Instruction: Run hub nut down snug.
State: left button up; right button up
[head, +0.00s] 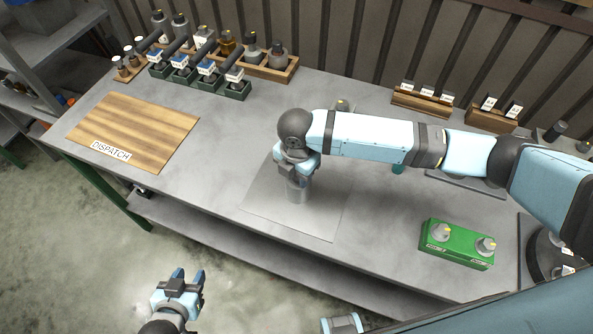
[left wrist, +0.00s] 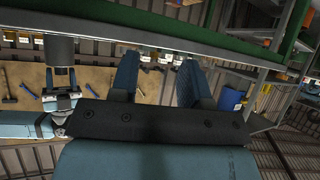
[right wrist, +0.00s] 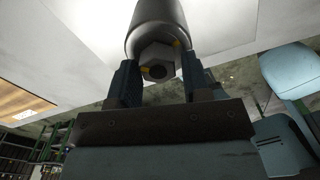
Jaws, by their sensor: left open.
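A grey metal cylinder (head: 298,191) stands upright on the pale mat in the middle of the bench, partly hidden under my right gripper (head: 297,172). In the right wrist view, the cylinder (right wrist: 158,15) ends in a hex nut (right wrist: 157,60) with yellow marks beside it and a dark round centre. My right gripper (right wrist: 160,75) has one finger on each side of this nut, set wide apart; a firm grip does not show. My left gripper (head: 187,280) is open and empty, off the front of the bench. Its spread fingers also show in the left wrist view (left wrist: 157,75).
A green block (head: 457,245) with two grey knobbed parts sits right of the mat (head: 265,205). A wooden DISPATCH board (head: 130,130) lies at left. Bottles in a wooden rack (head: 270,70) and green holders (head: 236,92) stand behind. My right arm spans the bench's right half.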

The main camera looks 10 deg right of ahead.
jog(key=c, duration=0.6)
jog(key=shift+r+m+p, duration=0.2)
jog(key=shift+m+p, duration=0.3)
jog(key=shift+p, duration=0.35)
jog(key=m+p, duration=0.4)
jog(key=p, duration=0.1)
jog(key=shift+w+a+r, duration=0.1)
jog(key=shift+m+p, duration=0.55)
jog(key=shift+m, duration=0.25)
jog(key=shift+w+f+m, duration=0.1)
jog(key=shift+f+m, duration=0.1)
jog(key=shift+m, duration=0.3)
jog(key=shift+w+m, duration=0.1)
jog(key=shift+m, duration=1.4)
pick_arm(q)
notch_tip(320, 180, up, 7)
jog(key=a, duration=0.1)
jog(key=shift+w+n+y, duration=0.15)
jog(key=shift+n+y, duration=0.15)
